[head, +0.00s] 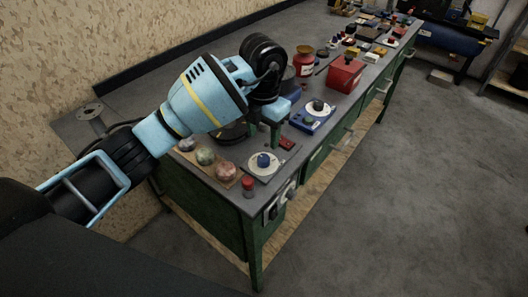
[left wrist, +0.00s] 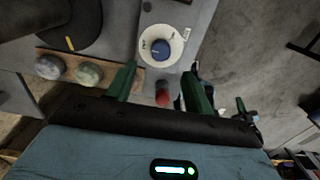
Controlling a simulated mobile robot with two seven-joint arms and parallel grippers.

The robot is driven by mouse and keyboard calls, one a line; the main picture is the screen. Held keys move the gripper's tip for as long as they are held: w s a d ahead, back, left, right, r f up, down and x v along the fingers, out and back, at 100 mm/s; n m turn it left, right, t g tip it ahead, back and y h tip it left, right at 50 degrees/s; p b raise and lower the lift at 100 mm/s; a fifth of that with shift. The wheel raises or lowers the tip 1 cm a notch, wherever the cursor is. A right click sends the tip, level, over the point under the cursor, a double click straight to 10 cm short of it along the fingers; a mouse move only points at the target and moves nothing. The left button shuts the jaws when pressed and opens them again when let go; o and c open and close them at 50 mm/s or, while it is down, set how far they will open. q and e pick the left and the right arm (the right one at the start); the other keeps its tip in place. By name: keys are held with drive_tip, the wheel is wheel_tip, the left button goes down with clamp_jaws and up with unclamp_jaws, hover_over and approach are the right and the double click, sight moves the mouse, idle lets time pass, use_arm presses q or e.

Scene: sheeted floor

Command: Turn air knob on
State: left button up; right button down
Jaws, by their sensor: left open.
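A blue knob (head: 263,160) on a round white dial (head: 258,171) sits near the front end of the workbench. In the left wrist view the knob (left wrist: 160,49) lies just beyond my fingertips, with the dial (left wrist: 174,34) around it. A second dark knob (head: 318,104) stands on a blue base (head: 309,120) farther along the bench. I cannot read which one is the air knob. My left gripper (head: 264,141) is open, its green fingers pointing down above and behind the near dial, apart from the knob. It also shows in the left wrist view (left wrist: 159,72). My right gripper is not in view.
A red box (head: 345,73) and a red canister (head: 304,63) stand farther back. The floor (head: 400,200) on the right is clear.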

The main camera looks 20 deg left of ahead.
sight(263, 157)
use_arm(q)
wheel_tip(263, 157, down, 8)
drive_tip(key=shift+r, duration=0.2)
idle(0.3)
drive_tip(key=c, duration=1)
